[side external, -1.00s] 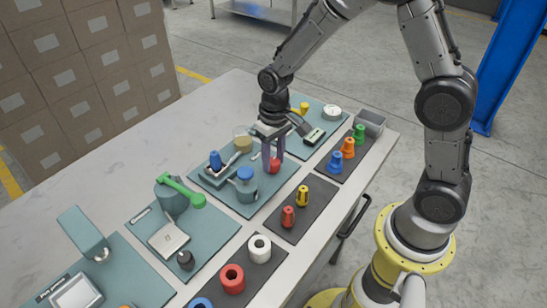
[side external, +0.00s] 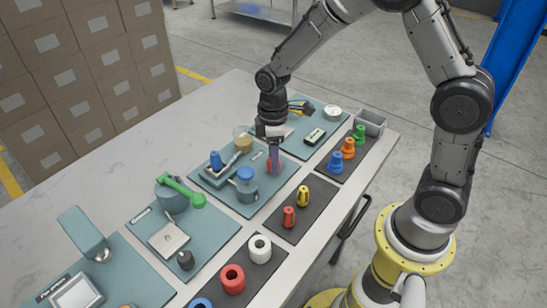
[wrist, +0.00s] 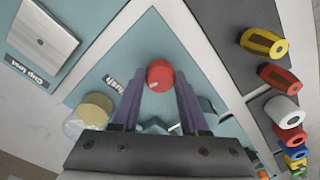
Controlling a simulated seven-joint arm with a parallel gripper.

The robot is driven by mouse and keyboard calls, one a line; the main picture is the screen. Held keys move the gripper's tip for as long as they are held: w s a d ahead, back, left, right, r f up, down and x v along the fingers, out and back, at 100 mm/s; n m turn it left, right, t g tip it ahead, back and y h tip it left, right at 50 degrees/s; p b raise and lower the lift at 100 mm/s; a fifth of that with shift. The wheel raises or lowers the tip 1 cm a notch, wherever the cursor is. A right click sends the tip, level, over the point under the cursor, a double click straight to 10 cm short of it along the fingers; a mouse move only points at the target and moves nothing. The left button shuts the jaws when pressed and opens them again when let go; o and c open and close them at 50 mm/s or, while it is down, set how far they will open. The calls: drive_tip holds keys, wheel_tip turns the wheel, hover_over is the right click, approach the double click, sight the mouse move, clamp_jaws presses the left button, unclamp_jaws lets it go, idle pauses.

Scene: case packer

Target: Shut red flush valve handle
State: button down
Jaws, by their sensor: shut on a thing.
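The red flush valve handle (wrist: 160,76) is a round red knob with a small pale mark, on the teal flush plate (wrist: 188,32). In the side external view the red handle (side external: 269,166) shows only partly, behind a finger. My gripper (wrist: 160,88) points down at the plate, with its two purple fingers on either side of the knob, shut on it. The gripper (side external: 273,168) also shows in the side external view, where the fingers overlap and hide much of the knob.
A blue-capped jar (side external: 246,184) and a blue-topped fixture (side external: 216,161) stand close left of my gripper. A beige-topped jar (side external: 242,141) stands behind them. A dark mat with red and yellow pieces (side external: 302,197) lies to the right.

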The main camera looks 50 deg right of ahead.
drive_tip(key=shift+r+n, duration=0.1)
drive_tip(key=shift+n, duration=1.7)
drive_tip(key=shift+w, duration=0.1)
drive_tip(key=shift+c, duration=2.1)
unclamp_jaws()
wheel_tip(320, 180, up, 14)
drive_tip(key=shift+w+d, duration=0.1)
